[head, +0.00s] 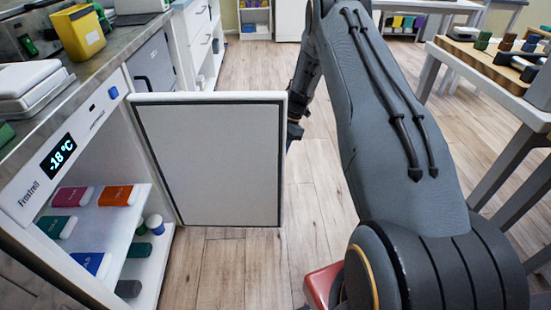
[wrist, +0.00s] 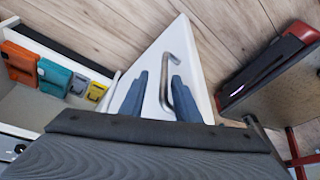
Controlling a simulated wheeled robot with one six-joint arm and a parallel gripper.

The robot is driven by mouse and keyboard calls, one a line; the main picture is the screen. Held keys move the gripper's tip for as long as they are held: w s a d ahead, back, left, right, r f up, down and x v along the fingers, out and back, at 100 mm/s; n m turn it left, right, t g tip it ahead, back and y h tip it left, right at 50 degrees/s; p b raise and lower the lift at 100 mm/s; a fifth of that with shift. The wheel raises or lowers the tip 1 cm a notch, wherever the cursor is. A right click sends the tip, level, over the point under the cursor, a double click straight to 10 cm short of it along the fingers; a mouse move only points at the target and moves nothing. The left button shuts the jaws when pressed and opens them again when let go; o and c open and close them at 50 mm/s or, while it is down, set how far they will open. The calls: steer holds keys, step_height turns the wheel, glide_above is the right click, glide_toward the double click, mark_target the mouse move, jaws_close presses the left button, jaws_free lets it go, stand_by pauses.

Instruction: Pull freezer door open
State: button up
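The freezer (head: 60,165) stands at the left in the head view, with a lit display reading -18 °C and its shelves exposed. Its white door (head: 215,160) stands wide open, out across the floor, with the inner panel facing the camera. My gripper (head: 295,118) is at the door's free edge, partly hidden behind it. In the wrist view the door (wrist: 185,45) carries a grey metal handle (wrist: 165,82). My gripper's blue fingers (wrist: 157,92) are spread apart, close to the handle. Contact cannot be made out.
Coloured boxes (head: 115,195) and tubs lie on the freezer shelves. A counter (head: 100,60) with a yellow box runs above. A table (head: 490,75) with a wooden tray stands at the right. Wood floor (head: 235,260) is clear below the door.

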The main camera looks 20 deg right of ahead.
steer(key=v, duration=0.5)
steer(key=shift+r, duration=0.3)
